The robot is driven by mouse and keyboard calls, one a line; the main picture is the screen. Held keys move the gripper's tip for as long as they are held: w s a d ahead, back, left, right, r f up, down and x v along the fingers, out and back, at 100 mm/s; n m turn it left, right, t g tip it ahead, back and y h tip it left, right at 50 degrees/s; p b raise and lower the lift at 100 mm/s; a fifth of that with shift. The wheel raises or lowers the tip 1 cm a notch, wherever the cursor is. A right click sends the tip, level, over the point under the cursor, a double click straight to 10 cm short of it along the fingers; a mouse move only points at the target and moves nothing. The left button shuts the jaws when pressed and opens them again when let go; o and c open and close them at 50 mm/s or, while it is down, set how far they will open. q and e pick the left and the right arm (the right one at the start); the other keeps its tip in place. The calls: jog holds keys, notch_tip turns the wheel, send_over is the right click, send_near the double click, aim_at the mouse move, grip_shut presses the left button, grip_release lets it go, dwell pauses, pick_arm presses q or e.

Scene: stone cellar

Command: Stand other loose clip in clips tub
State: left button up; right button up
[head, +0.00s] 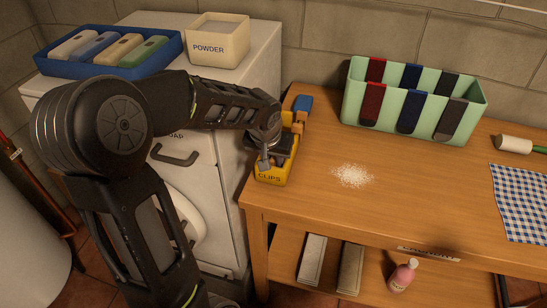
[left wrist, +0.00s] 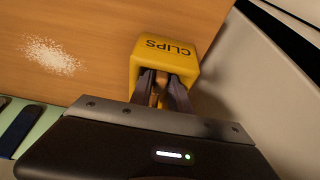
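The yellow clips tub (head: 276,178) stands at the left end of the wooden table, its CLIPS label facing front. The tub also shows in the left wrist view (left wrist: 186,54). A blue clip (head: 303,103) and an orange-brown clip (head: 297,125) stick up at its back end. My left gripper (head: 265,160) is at the tub's front part, its fingers reaching down into the opening. In the left wrist view the fingers (left wrist: 162,88) have a narrow gap with something orange-brown in it. I cannot tell whether they grip it. My right gripper is out of view.
A white powder patch (head: 352,176) lies right of the tub. A green holder (head: 414,115) with several coloured pieces stands behind. A checked cloth (head: 522,200) lies far right. The white machine (head: 262,70) left of the table carries a blue tray (head: 60,70) and powder box (head: 217,46).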

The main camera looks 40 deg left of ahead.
pick_arm(q)
jog(key=shift+r+p, duration=0.3)
jog(key=shift+p, duration=0.05)
jog(key=v, duration=1.1)
jog(key=shift+s+r+b, duration=0.25)
jog(key=shift+r+b, duration=0.05)
jog(key=shift+b, duration=0.15)
